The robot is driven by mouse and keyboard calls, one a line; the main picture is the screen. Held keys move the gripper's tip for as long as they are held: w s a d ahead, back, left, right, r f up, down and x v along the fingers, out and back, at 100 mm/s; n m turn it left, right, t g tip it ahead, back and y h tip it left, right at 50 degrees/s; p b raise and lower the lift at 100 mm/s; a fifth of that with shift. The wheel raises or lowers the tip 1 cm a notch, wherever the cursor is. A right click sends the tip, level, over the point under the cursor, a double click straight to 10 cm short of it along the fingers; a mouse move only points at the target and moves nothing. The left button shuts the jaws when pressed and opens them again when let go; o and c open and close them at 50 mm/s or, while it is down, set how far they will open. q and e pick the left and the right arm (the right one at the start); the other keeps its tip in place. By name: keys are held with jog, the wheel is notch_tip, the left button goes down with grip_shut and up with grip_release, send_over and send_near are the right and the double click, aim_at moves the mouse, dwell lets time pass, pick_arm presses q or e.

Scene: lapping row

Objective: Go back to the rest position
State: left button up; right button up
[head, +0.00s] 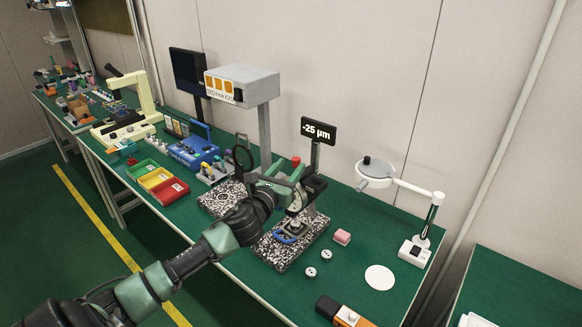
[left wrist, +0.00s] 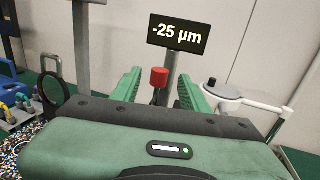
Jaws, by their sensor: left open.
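My left gripper (head: 297,171) reaches in from the left over the green bench and stands beside the upper part of a gauge stand. In the left wrist view its two green fingers (left wrist: 158,88) are apart, with a red knob (left wrist: 159,77) showing between them. The red knob also shows in the head view (head: 296,161), at the top of the stand. I cannot tell whether the fingers touch anything. A display (left wrist: 179,33) behind the stand reads -25 µm; it also shows in the head view (head: 318,130). My right gripper is not in view.
A speckled stone base (head: 277,254) carries the gauge stand. A white arm lamp (head: 416,250) stands farther right. Colored bins (head: 155,179) are at left.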

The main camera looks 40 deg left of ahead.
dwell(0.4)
pick_arm(q)
jog(key=s+d+f+n+g, duration=0.4)
jog(key=s+d+f+n, duration=0.1)
jog(key=s+f+n, duration=0.35)
jog(key=s+d+f+n+g, duration=0.3)
jog(key=s+d+f+n, duration=0.2)
jog(key=s+f+n, duration=0.4)
jog(key=s+d+f+n+g+h, duration=0.1)
jog(key=s+d+n+g, duration=0.1)
jog(key=s+d+n, duration=0.4)
jog(key=s+d+f+n+g+h, duration=0.1)
jog(key=s+d+f+n+g, duration=0.2)
jog(key=s, duration=0.4)
jog(key=s+d+n+g+h, duration=0.2)
jog(key=s+d+n, duration=0.1)
jog(key=s+n, duration=0.35)
notch_tip(320, 180, down, 26)
jog(key=s+m+g, duration=0.1)
jog(key=s+a+f, duration=0.2)
jog(key=s+f, duration=0.6)
jog(key=s+a+f+g, duration=0.1)
jog(key=s+f, duration=0.7)
jog(key=s, duration=0.1)
jog(key=shift+s+a+f+m+g+y, duration=0.2)
jog(key=shift+a+m+g+y, duration=0.1)
jog(key=shift+a, duration=0.05)
